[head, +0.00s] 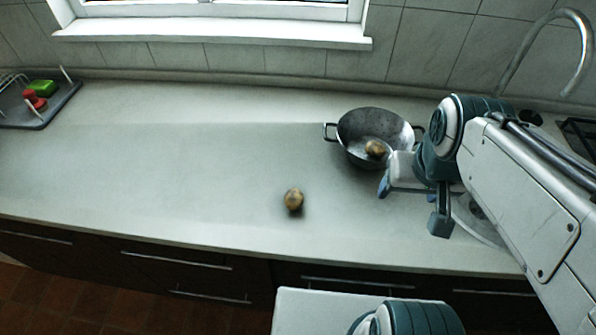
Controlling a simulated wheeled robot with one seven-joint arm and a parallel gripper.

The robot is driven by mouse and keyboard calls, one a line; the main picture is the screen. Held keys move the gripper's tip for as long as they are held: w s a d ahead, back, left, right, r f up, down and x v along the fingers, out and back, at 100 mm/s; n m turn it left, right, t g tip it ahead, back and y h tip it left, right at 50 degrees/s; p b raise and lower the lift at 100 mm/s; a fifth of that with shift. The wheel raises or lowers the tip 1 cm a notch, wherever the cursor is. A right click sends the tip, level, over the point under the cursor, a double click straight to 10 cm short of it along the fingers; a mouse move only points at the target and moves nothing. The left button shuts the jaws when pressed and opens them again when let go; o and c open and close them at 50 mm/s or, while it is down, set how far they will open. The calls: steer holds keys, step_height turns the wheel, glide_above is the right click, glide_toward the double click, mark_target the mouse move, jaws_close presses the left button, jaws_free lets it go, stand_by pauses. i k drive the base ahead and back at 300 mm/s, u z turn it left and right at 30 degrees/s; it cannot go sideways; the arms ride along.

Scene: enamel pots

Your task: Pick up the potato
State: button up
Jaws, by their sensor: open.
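A brown potato (294,199) lies on the bare countertop near the middle of the head view. A second potato-like brown item (375,148) is in a grey metal pot (360,118) with two side handles, farther back and to the right. My gripper (412,206) is open over the counter, right of the lone potato and in front of the pot. It is apart from the lone potato. Whether it touches the pot cannot be told, as my arm hides part of the pot's right side.
A dish rack tray (42,112) with a green and a red item stands at the far left. A curved tap (560,14) rises at the back right. The counter (170,160) left of the potato is clear. Dark drawers with bar handles run below the front edge.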

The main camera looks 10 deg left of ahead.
mark_target(293, 199)
steer(key=u, duration=0.05)
steer(key=k, duration=0.5)
steer(key=z, duration=1.6)
steer(key=k, duration=1)
steer(key=u, duration=1.55)
steer(key=i, duration=1)
